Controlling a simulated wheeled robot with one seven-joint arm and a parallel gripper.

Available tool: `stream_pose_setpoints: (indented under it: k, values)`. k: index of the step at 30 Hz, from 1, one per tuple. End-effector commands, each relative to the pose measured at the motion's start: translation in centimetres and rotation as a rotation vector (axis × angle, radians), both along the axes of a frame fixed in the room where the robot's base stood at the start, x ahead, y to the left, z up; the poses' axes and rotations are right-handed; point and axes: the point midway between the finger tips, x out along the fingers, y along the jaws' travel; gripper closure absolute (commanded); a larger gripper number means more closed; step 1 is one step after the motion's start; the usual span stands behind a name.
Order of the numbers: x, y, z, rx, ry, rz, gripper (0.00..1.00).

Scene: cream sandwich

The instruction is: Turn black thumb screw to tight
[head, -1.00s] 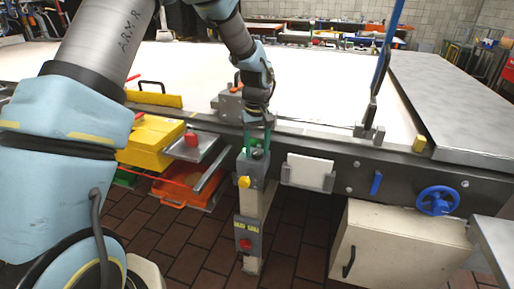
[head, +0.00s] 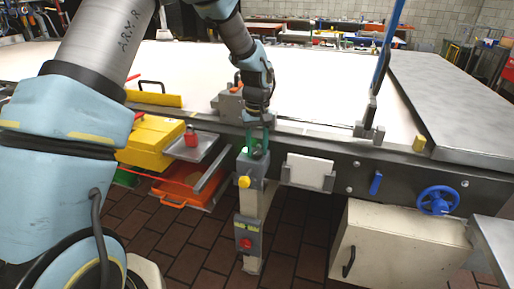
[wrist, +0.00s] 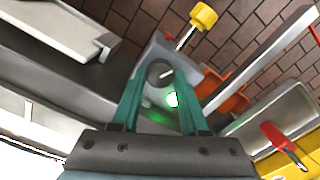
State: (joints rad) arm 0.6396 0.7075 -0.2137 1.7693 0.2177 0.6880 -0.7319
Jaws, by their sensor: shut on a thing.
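The black thumb screw (wrist: 160,72) shows in the wrist view as a round, dark grey knob with a pale line across its top. It sits on top of a grey control box (head: 250,168) on a post at the table's front edge. My gripper (wrist: 161,78) has its two teal fingers on either side of the knob, shut on it. In the head view my gripper (head: 258,150) points down at the box top, and its fingers mostly hide the knob. A green light (wrist: 173,99) glows beside the knob.
A yellow knob (head: 244,181) sticks out of the box front. A lower box with a red button (head: 246,244) is on the same post. A white panel (head: 309,171) is to the right. Yellow (head: 150,142) and orange (head: 185,188) boxes stand to the left.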

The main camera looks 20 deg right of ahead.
Motion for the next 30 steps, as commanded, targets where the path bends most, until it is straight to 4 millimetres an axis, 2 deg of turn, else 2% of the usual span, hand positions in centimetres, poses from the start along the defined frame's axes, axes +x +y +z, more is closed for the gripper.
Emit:
stream_pose_setpoints:
  k: [8,30]
  values:
    - [0.05,-0.09,0.06,-0.001,-0.002,-0.204,1.00]
    - [-0.08,-0.25,0.14,-0.001,-0.002,-0.909,1.00]
